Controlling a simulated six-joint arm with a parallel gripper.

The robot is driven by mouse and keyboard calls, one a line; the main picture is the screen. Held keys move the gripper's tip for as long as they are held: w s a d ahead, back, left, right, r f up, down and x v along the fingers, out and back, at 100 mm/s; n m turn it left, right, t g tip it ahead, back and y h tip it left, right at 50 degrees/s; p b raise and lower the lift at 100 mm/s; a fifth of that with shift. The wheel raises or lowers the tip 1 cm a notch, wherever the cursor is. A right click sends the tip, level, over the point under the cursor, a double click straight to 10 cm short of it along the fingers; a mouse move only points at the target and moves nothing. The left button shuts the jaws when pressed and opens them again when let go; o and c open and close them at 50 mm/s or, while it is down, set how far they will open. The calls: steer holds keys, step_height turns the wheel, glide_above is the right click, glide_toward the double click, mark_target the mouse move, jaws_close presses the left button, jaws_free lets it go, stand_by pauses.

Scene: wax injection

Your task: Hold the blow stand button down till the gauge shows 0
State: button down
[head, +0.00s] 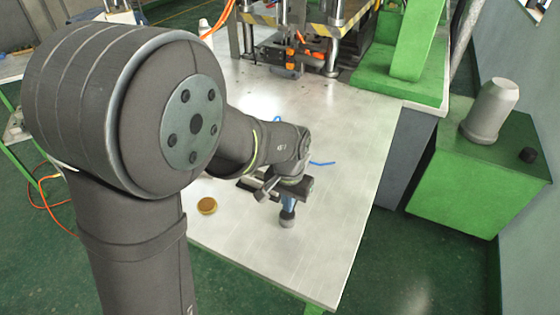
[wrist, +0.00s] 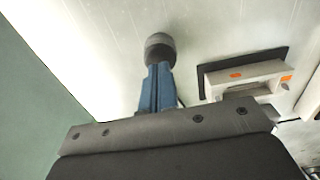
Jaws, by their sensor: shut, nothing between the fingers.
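My gripper (head: 288,208) is shut and points down over the front of the metal table. Its blue fingers also show in the wrist view (wrist: 157,88). A round dark grey knob-like part (wrist: 160,45) shows right at the fingertips, and it also shows in the head view (head: 287,220). I cannot tell whether the fingers touch it or whether it is pressed down. A pale box with orange marks (wrist: 245,78) lies to the right of the fingers in the wrist view. No gauge reading is legible in either view.
A gold round disc (head: 207,205) lies on the table (head: 330,215) left of my gripper. A press with orange clamps (head: 300,50) stands at the back. A green block (head: 465,195) with a grey cylinder (head: 490,108) and a black knob (head: 528,155) stands at the right.

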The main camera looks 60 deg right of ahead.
steer(key=shift+f, duration=1.1)
stand_by(3.6)
steer(key=shift+r, duration=2.7)
steer(key=shift+f, duration=0.1)
steer(key=shift+f, duration=2.3)
